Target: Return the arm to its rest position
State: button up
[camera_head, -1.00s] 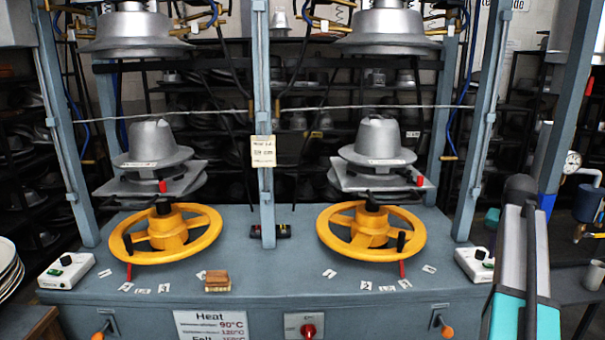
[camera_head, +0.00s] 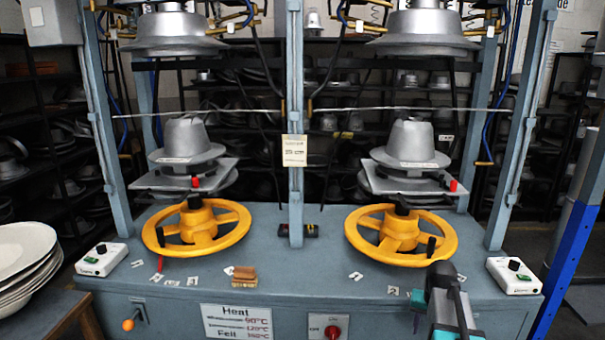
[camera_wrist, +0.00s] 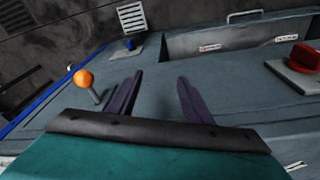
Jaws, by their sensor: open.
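My arm (camera_head: 447,305), with dark grey and teal parts, stands at the lower right in the head view, in front of the press bench. My gripper's fingers are mostly hidden there. In the wrist view, my gripper (camera_wrist: 160,77) has its two dark fingers spread apart with nothing between them. Behind the fingers is the grey bench front, with an orange-ended lever (camera_wrist: 84,79) to their left and a red knob (camera_wrist: 305,56) at the right edge.
The grey hat press bench (camera_head: 270,265) carries two yellow handwheels (camera_head: 197,228) (camera_head: 400,230) under metal hat forms. A white control box (camera_head: 514,276) sits at its right end. Stacked plates (camera_head: 25,255) stand at the left. A blue post (camera_head: 575,250) stands at the right.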

jog(key=s+a+f+n+g, duration=0.1)
jog(key=s+a+f+n, duration=0.1)
jog(key=s+a+f, duration=0.35)
jog(key=s+a+f+n+y, duration=0.1)
jog(key=s+a+f, duration=0.2)
jog(key=a+f, duration=0.45)
jog(key=s+a+f+n+g, duration=0.15)
jog(key=s+a+f, duration=0.25)
jog(key=a, duration=0.5)
jog(key=s+f+g, duration=0.2)
jog(key=s+f, duration=0.7)
jog(key=s, duration=0.3)
jog(key=s+f+g, duration=0.2)
jog(key=s+f, duration=0.7)
jog(key=s, duration=0.3)
jog(key=shift+s+d, duration=0.35)
jog(key=shift+a+g, duration=0.1)
jog(key=shift+g, duration=0.15)
